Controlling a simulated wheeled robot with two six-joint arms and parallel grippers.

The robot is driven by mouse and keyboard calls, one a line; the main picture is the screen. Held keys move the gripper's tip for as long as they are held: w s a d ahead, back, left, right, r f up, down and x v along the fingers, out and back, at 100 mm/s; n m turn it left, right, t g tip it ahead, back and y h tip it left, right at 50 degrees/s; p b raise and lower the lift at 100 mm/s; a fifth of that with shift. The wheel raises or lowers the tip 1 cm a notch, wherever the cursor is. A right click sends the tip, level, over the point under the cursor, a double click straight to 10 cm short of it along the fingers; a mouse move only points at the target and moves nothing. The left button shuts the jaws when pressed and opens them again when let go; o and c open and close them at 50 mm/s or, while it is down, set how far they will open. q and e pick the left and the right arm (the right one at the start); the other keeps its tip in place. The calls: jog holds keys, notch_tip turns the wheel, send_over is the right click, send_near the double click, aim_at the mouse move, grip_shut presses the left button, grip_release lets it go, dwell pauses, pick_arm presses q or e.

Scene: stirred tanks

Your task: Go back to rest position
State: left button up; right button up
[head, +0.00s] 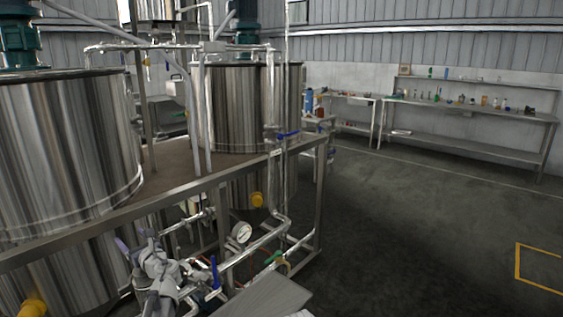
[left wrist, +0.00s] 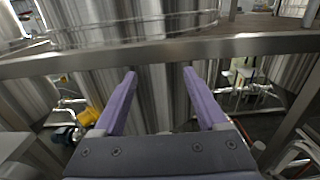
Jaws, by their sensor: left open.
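My left gripper (head: 135,240) is low in the left part of the head view, in front of the steel tank frame. Its two purple fingers also show in the left wrist view (left wrist: 160,73), spread apart with nothing between them. Beyond the fingers are a horizontal steel frame beam (left wrist: 150,56) and the shiny wall of a tank. I cannot tell the exact gap between the fingers and the beam. My right gripper is not in view.
Large steel tanks (head: 60,145) (head: 232,105) stand in the frame (head: 180,193). Pipes with a blue-handled valve (head: 214,272) and a gauge (head: 241,233) are close to my left arm. A shelf bench (head: 470,112) stands at the back right. The floor (head: 420,220) at right is clear.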

pick_arm(q)
jog(key=shift+r+p, duration=0.5)
jog(key=shift+r, duration=0.45)
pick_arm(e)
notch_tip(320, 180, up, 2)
